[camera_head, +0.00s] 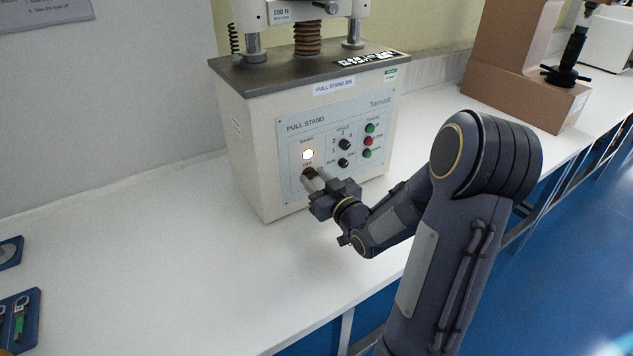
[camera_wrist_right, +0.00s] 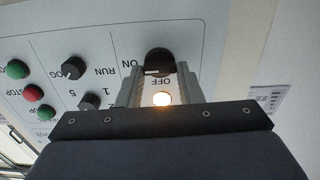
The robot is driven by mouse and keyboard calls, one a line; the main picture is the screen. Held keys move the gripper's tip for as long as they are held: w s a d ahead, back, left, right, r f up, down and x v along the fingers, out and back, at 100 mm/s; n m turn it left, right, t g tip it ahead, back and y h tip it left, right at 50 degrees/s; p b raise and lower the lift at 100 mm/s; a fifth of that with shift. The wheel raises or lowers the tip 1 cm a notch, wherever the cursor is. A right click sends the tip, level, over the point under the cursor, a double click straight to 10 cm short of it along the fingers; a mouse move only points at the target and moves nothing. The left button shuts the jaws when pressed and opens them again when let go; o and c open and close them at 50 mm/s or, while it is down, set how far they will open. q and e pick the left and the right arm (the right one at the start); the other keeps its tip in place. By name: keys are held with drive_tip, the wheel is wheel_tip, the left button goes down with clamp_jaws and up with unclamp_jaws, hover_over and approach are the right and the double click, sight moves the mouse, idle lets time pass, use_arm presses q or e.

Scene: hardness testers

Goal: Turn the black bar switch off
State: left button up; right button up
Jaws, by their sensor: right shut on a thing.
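The black bar switch (camera_wrist_right: 158,60) is on the front panel of the pull stand, beside the printed words ON and OFF. In the head view the switch (camera_head: 309,172) is partly covered by my fingers. My right gripper (camera_head: 314,180) is at the panel's lower left, its jaws shut on the switch. In the wrist view the two fingers of the right gripper (camera_wrist_right: 158,78) lie on either side of the switch. I cannot tell exactly which way its bar points. The round lamp (camera_head: 308,154) above the switch is lit. My left gripper is not in view.
Other dark knobs (camera_head: 344,144) and green and red buttons (camera_head: 369,141) sit to the right on the same panel. The white bench (camera_head: 200,260) is clear in front of the stand.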

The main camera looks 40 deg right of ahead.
drive_tip(key=n+b, duration=0.4)
drive_tip(key=b, duration=0.2)
drive_tip(key=n+b, duration=0.4)
drive_tip(key=b, duration=0.2)
drive_tip(key=n+b, duration=0.5)
drive_tip(key=b, duration=0.1)
drive_tip(key=shift+a+f+b, duration=0.2)
drive_tip(key=shift+f+b, duration=0.15)
drive_tip(key=shift+b, duration=0.05)
drive_tip(key=shift+r+n+b, duration=0.1)
drive_tip(key=shift+n+b, duration=1.65)
drive_tip(key=shift+n, duration=0.55)
drive_tip(key=o, duration=1)
